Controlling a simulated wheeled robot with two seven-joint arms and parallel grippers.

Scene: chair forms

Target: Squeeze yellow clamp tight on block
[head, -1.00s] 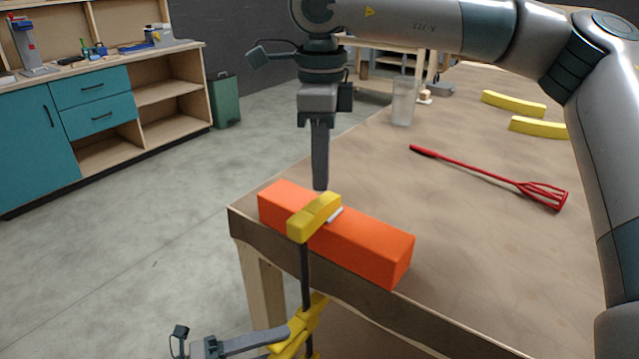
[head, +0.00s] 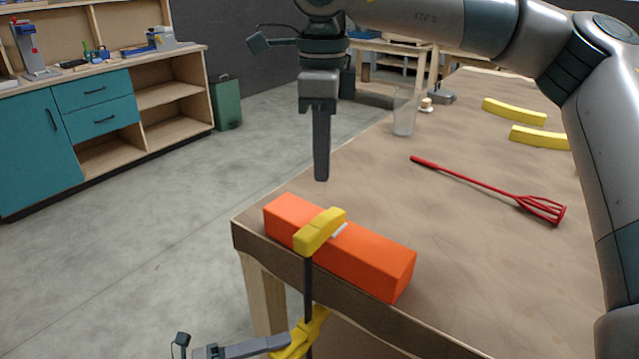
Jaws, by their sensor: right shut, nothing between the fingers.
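An orange block (head: 372,262) lies along the near left edge of the wooden table. The yellow clamp (head: 320,231) has its upper jaw on top of the block, its dark bar running down past the table edge and its lower yellow part (head: 305,332) below the tabletop. My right gripper (head: 321,178) points down above and behind the block, shut and empty, apart from the clamp. My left gripper (head: 283,342) comes in at the bottom, at the clamp's lower yellow part; its fingers are largely hidden there and I cannot tell whether they are closed.
On the table (head: 450,260) lie a red whisk-like tool (head: 480,182) and two yellow curved pieces (head: 514,111) (head: 540,136). A clear glass (head: 404,116) stands near the far left edge. A teal cabinet (head: 95,105) and green bin (head: 227,103) stand beyond the open floor.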

